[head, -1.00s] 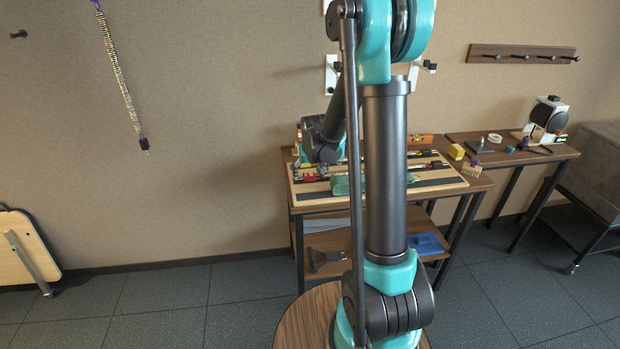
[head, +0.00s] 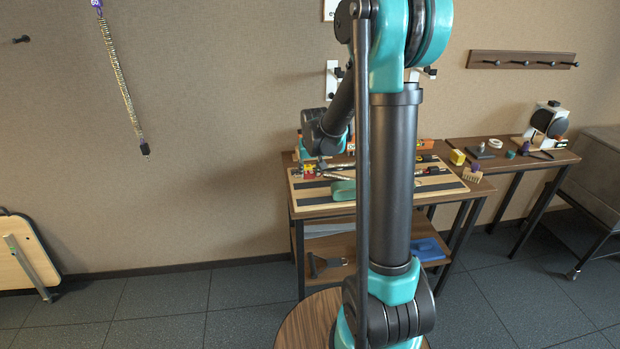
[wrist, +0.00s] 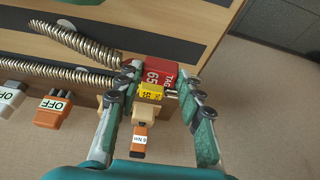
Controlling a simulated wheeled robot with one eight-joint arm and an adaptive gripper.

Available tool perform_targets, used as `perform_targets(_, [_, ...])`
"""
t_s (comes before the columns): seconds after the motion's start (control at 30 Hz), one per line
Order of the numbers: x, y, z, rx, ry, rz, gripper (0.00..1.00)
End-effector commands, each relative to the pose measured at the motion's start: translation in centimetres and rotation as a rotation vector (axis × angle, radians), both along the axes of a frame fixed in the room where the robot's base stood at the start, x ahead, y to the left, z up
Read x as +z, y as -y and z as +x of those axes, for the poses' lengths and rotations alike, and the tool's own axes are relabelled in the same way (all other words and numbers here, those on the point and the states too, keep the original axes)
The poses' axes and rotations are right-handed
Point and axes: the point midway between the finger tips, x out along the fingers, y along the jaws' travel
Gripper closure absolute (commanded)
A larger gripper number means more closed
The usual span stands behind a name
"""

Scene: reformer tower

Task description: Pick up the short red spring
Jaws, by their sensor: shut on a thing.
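In the wrist view, the short red spring shows its red end block (wrist: 160,72), with a white printed label, between the fingertips of my gripper (wrist: 154,78). The fingers stand on either side of this block and are shut on it. A silver coil (wrist: 60,73) runs from the left towards the left finger, which hides where it meets the block. A second silver coil (wrist: 75,42) lies above it on the dark-striped wooden board (wrist: 195,20). In the head view my arm hides much of the gripper area, where small red and yellow parts (head: 309,171) show.
A yellow block (wrist: 150,92) and an orange labelled part (wrist: 139,140) show between my fingers, nearer the camera. Orange and white parts marked OFF (wrist: 51,108) are at the left. In the head view, a second table (head: 520,160) with loose items stands right.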

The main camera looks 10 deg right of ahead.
Motion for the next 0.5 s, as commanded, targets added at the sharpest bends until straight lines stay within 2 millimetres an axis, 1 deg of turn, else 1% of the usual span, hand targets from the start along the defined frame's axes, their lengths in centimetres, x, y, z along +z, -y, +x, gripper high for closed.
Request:
perform_targets(0.03, [1.4, 0.0, -0.1, 0.0, 0.0, 0.0, 1.0])
perform_targets(0.1, [3.3, 0.1, -0.1, 0.0, 0.001, -0.001, 1.0])
perform_targets(0.3, [8.8, 0.1, -0.1, 0.0, 0.001, -0.001, 1.0])
perform_targets(0.4, [11.1, 0.1, -0.1, -0.001, 0.001, -0.002, 1.0])
perform_targets(0.5, [13.0, 0.1, 0.0, -0.001, 0.001, -0.002, 1.0])
